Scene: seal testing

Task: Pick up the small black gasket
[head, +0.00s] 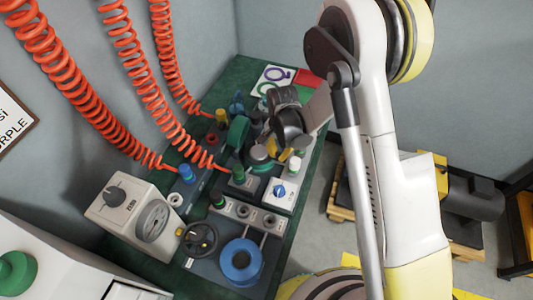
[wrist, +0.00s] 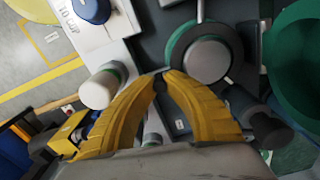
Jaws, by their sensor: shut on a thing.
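My gripper (wrist: 160,76) has its two yellow fingers drawn together at the tips. A small dark piece, which looks like the black gasket (wrist: 160,85), shows between them, mostly hidden by the fingers. In the head view my gripper (head: 285,155) is low over the test bench, between the green-ringed parts and the white box with a blue knob. The gasket cannot be made out in that view.
A grey cylinder with a green ring (wrist: 206,60) stands just right of the fingertips. A white cylinder (wrist: 98,90) is at their left. The white box (head: 281,193), a blue ring (head: 240,262), a black handwheel (head: 199,240) and orange coiled hoses (head: 140,75) crowd the bench.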

